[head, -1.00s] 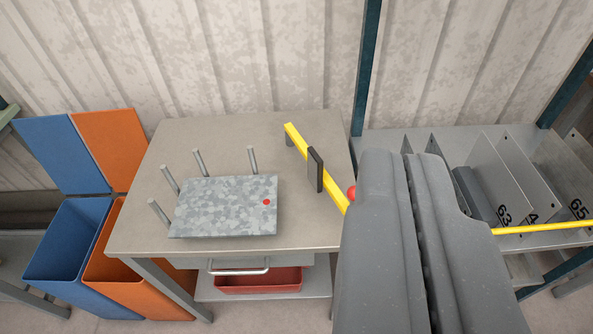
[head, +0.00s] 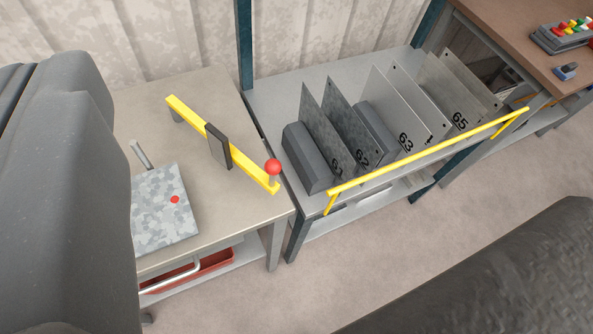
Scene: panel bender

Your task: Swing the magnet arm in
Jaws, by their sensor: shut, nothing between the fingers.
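The magnet arm (head: 191,118) is a yellow bar above the grey table, running diagonally from the back left to the front right. A dark flat pad (head: 218,147) is mounted across its middle. A red ball knob (head: 273,167) stands at its near right end, by the table's right edge. A mottled metal sheet (head: 160,215) with a red dot lies on the table to the left of the bar, apart from it. Large grey parts of my own arm cover the left edge and the lower right corner. I see no gripper fingertips, and nothing of mine touches the magnet arm.
The grey table (head: 235,195) has a grey post (head: 140,154) behind the sheet and a red bin (head: 215,262) below. To the right, a rack (head: 262,95) holds several numbered plates behind a yellow rail (head: 430,153). A brown bench (head: 510,40) with coloured buttons stands farther right. Floor is clear in front.

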